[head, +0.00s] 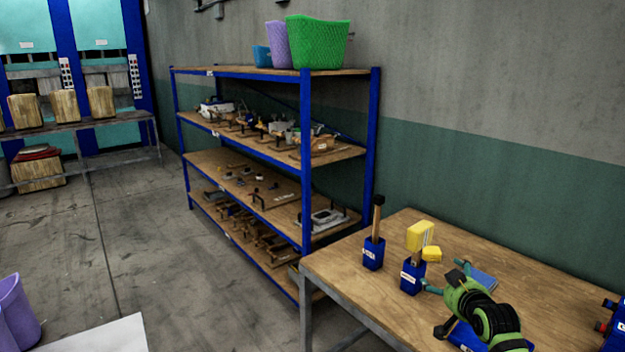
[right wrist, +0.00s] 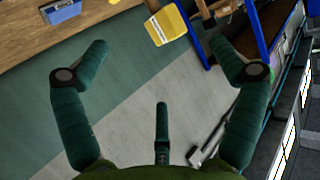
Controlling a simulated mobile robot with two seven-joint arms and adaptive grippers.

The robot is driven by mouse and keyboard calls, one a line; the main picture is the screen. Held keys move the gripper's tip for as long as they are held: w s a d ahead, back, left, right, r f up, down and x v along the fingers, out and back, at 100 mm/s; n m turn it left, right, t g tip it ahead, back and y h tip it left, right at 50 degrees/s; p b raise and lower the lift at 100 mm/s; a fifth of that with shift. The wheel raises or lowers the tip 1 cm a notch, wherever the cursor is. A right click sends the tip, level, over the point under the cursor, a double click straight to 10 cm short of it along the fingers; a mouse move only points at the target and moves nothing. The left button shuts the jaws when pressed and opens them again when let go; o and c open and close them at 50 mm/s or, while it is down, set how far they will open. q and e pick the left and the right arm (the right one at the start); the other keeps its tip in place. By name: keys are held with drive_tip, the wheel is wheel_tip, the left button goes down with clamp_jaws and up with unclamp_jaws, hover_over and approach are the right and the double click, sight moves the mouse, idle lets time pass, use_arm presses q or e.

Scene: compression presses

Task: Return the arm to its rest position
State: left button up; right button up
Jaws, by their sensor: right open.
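My right gripper (head: 444,298), green with teal fingers and black joints, is over the wooden table at the lower right in the head view. In the right wrist view my right gripper (right wrist: 158,58) has its fingers spread wide, with nothing held between them. A yellow-headed tool (head: 420,236) stands in a blue holder (head: 411,278) just behind the gripper. The yellow head also shows beyond the fingers in the right wrist view (right wrist: 168,24). My left gripper is not in view.
The wooden table (head: 343,264) also bears a second blue holder (head: 373,254) with a dark-tipped wooden handle. A blue-framed shelf (head: 373,130) with several tools stands behind it. Baskets (head: 318,42) sit on top. The floor (head: 150,240) to the left is open.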

wheel_tip(320, 180, up, 10)
drive_tip(key=w+n+t, duration=0.1)
drive_tip(key=n+t, duration=0.3)
drive_tip(key=t, duration=0.2)
drive_tip(key=s+a+f+m+g+b, duration=0.15)
drive_tip(key=s+f+g, duration=0.3)
drive_tip(key=f, duration=1.35)
drive_tip(key=s+f+n+g+b, duration=0.1)
drive_tip(key=s+f+g+b, duration=0.35)
drive_tip(key=f, duration=1.45)
drive_tip(key=s+a+f+g, duration=0.2)
drive_tip(key=s+f, duration=0.9)
drive_tip(key=s+a+f+g, duration=0.1)
drive_tip(key=s+a+f, duration=0.1)
drive_tip(key=s+f, duration=0.95)
drive_tip(key=s+a+f+g+b, duration=0.1)
drive_tip(key=s+f, duration=0.3)
drive_tip(key=s, duration=0.7)
drive_tip(key=s+a+f+g+b, duration=0.1)
drive_tip(key=s+f, duration=0.4)
drive_tip(key=s, duration=0.5)
drive_tip(key=s+a+f+g+b, duration=0.2)
drive_tip(key=s+f+g, duration=0.2)
drive_tip(key=s, duration=0.7)
drive_tip(key=shift+s+a+f+m+g, duration=0.35)
drive_tip(key=shift+f+m+g, duration=0.1)
drive_tip(key=shift+f, duration=0.25)
